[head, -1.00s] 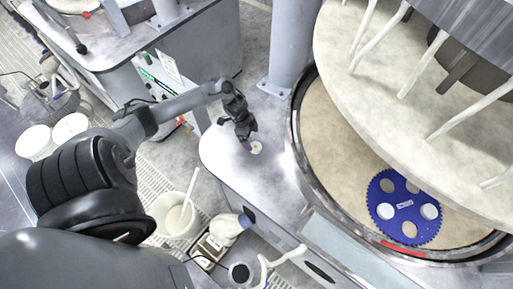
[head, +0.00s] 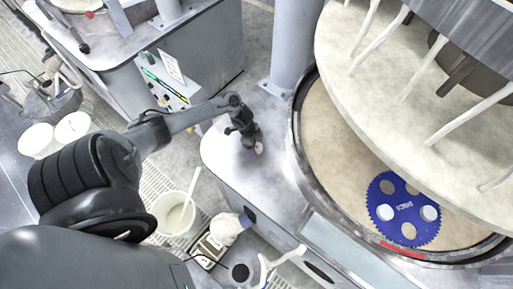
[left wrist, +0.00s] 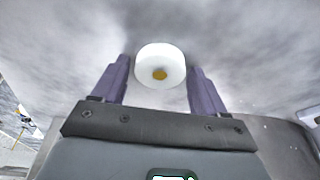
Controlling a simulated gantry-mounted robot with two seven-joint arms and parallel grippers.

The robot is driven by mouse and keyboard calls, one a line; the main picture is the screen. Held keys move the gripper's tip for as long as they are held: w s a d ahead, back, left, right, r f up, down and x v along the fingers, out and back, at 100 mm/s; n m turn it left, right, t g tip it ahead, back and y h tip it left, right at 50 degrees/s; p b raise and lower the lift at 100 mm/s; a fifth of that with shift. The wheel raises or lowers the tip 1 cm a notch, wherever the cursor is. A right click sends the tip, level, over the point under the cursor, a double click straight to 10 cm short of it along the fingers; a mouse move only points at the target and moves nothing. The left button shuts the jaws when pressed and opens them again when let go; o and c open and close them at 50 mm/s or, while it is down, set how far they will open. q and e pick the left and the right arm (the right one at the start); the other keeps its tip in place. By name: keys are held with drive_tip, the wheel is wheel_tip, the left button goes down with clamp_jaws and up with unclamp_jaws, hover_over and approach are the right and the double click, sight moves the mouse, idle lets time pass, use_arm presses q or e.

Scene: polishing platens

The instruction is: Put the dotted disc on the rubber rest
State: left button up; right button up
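In the head view the disc (head: 259,150) shows as a small pale spot, partly hidden by my left gripper (head: 256,146). In the left wrist view my left gripper (left wrist: 159,78) is open, with one purple finger on each side of the disc and gaps between. I cannot make out the rubber rest in either view. My right gripper is not in view.
A round platen (head: 335,150) with a blue toothed carrier (head: 404,227) lies right of the metal top (head: 228,160). A grey column (head: 293,45) stands behind. A white bucket (head: 170,222) and a bottle (head: 226,228) stand below. The metal top around the disc looks clear.

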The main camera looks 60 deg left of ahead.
use_arm(q)
drive_tip(key=c, duration=0.8)
drive_tip(key=shift+r, duration=0.2)
